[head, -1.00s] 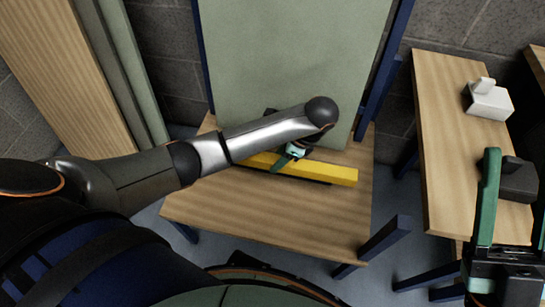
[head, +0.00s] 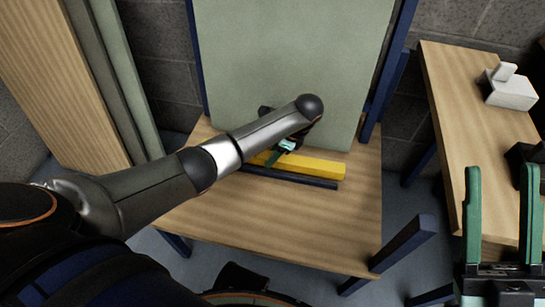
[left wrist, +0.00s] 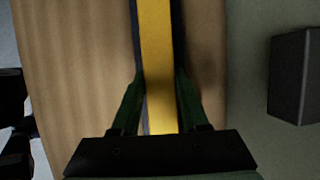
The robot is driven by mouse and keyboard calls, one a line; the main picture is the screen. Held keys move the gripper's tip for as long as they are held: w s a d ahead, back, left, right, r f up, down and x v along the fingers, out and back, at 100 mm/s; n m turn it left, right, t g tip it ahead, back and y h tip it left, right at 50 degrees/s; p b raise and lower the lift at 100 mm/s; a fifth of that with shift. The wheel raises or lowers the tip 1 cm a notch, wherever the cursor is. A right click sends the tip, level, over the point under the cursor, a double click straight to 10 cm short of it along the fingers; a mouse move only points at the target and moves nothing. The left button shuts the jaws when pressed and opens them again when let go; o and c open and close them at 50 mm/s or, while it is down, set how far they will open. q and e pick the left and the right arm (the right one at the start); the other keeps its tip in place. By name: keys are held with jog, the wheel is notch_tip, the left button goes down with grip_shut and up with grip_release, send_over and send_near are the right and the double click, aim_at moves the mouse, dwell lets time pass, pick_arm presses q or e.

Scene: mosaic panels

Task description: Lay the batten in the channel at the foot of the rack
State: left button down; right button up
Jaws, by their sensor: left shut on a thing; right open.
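The yellow batten (head: 318,167) lies level across the foot of the rack, in front of the green panel (head: 290,60). My left gripper (head: 285,149) is shut on it near its middle, coming from the left. In the left wrist view the batten (left wrist: 157,50) runs between the two fingers (left wrist: 160,85). A dark strip, seemingly the channel (head: 300,179), shows along the batten's front side; dark edges flank the batten in the wrist view. Whether the batten rests in it or hovers above is unclear. My right gripper (head: 501,176) is open and empty at the lower right.
The wooden bench top (head: 270,225) is clear in front of the strip. Blue posts (head: 388,75) flank the green panel. A side table (head: 460,110) at right carries a white block (head: 510,92) and a dark block. Boards (head: 50,60) lean at the left.

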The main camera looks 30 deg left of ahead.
pick_arm(q)
jog(key=shift+r, duration=0.1)
jog(key=shift+f+b, duration=0.4)
jog(key=shift+f, duration=0.25)
jog(key=shift+c, duration=2.1)
grip_release()
pick_arm(e)
jog(key=shift+a+f, duration=0.1)
jog(key=shift+f, duration=0.3)
pick_arm(q)
jog(key=shift+r+p, duration=0.45)
jog(key=shift+r, duration=0.1)
jog(key=p+v, duration=0.5)
jog(key=v, duration=0.7)
pick_arm(e)
notch_tip(320, 180, up, 7)
jog(key=shift+s+d+f, duration=0.2)
jog(key=shift+d, duration=0.25)
jog(key=shift+t, duration=0.3)
